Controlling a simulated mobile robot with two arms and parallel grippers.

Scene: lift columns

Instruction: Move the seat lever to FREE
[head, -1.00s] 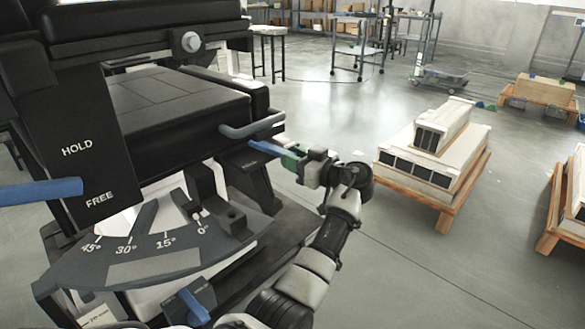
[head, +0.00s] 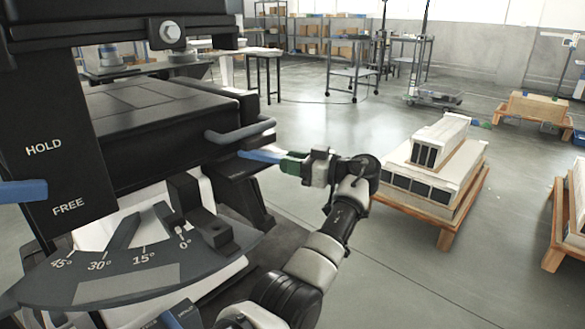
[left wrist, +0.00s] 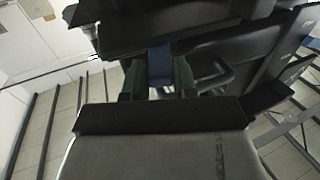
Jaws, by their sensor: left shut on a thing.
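A black plate (head: 60,120) at the left of the head view carries the words HOLD above and FREE below. A blue bar (head: 22,191) crosses its left edge at a height between the words, nearer FREE. My left gripper (head: 284,161), with green fingers, is shut on a blue handle (head: 258,155) that sticks out beside the black seat unit. In the left wrist view the blue handle (left wrist: 160,64) lies between the green fingers (left wrist: 157,78). Where the handle joins the unit is hidden. I cannot tell whether bar and handle are one lever. My right gripper is not in view.
A grey curved rail (head: 240,131) is just above and left of the handle. A dial plate (head: 130,270) marked in degrees lies below, with a blue knob (head: 172,321) at the bottom edge. Pallets with white boxes (head: 432,165) stand right; open floor (head: 330,130) lies between.

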